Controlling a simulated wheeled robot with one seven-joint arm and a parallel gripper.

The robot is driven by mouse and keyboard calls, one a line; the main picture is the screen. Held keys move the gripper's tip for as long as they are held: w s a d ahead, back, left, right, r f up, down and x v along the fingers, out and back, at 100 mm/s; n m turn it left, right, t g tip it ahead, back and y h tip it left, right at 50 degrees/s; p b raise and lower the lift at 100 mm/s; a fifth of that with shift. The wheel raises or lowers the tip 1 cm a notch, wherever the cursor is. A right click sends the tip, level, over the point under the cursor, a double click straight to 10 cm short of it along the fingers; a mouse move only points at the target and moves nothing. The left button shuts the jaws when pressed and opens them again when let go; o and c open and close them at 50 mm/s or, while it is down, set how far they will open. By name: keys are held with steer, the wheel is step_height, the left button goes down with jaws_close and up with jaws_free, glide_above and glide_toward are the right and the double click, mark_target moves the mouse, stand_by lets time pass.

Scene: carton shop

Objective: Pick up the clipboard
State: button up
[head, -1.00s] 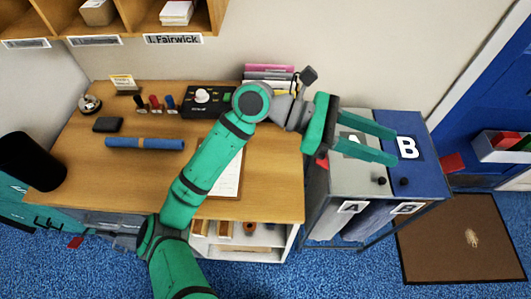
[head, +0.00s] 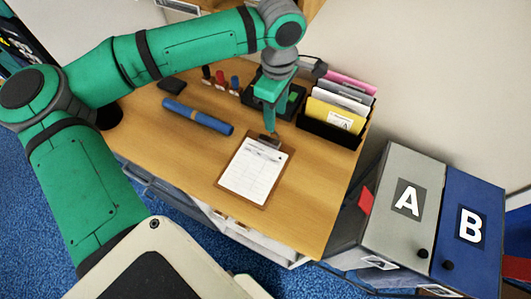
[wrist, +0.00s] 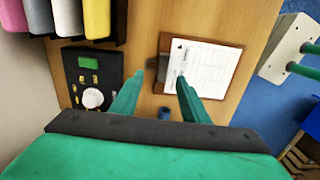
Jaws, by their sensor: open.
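The clipboard (head: 253,174) is a brown board with a white printed sheet and a dark clip at its far end. It lies flat on the wooden desk, and it also shows in the wrist view (wrist: 203,68). My gripper (head: 270,122) is over the desk near the clip end. In the wrist view my gripper (wrist: 160,78) has its two green fingers apart with nothing between them. The right fingertip overlaps the clipboard's clip end in that picture. I cannot tell the height of the fingers above the desk.
A black rack of folders (head: 333,120) stands right of my gripper. A black panel with a white knob (wrist: 90,88) is close by. A blue roll (head: 197,116) lies left of the clipboard. Bins A (head: 405,200) and B (head: 470,225) stand beyond the desk's right edge.

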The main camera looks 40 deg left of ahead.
glide_above(269, 139)
step_height(269, 139, down, 5)
steer(key=shift+f, duration=0.1)
steer(key=shift+d+f, duration=0.15)
steer(key=shift+f, duration=2.55)
jaws_close()
